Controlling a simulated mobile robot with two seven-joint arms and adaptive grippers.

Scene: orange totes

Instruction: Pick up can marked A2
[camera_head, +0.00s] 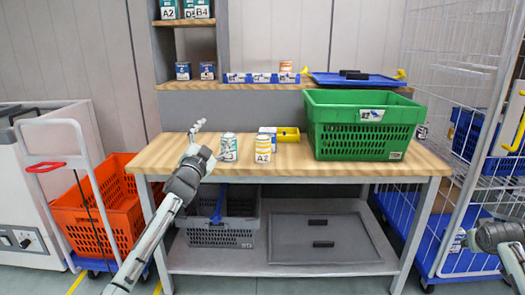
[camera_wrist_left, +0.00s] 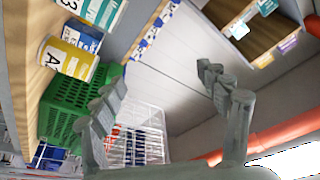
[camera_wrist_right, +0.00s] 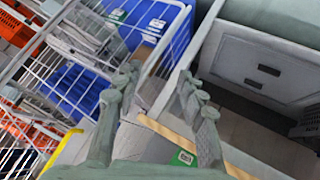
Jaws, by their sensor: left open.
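The yellow-and-white can marked A2 (camera_head: 263,149) stands upright on the wooden worktop, left of the green crate. It also shows in the left wrist view (camera_wrist_left: 70,60), at upper left. A teal-and-white can (camera_head: 229,148) stands just left of it. My left gripper (camera_head: 199,127) is left of both cans, over the worktop, and touches neither. Its fingers are wide apart and empty in the left wrist view (camera_wrist_left: 160,82). My right gripper (camera_wrist_right: 157,72) has its fingers apart with nothing between them, away from the cans.
A green crate (camera_head: 340,114) stands on the worktop to the right. A blue-and-white can (camera_head: 268,130) and a yellow object (camera_head: 288,134) sit behind the A2 can. More cans stand on the shelves above. A wire cage (camera_head: 455,75) borders the right. The worktop's front strip is clear.

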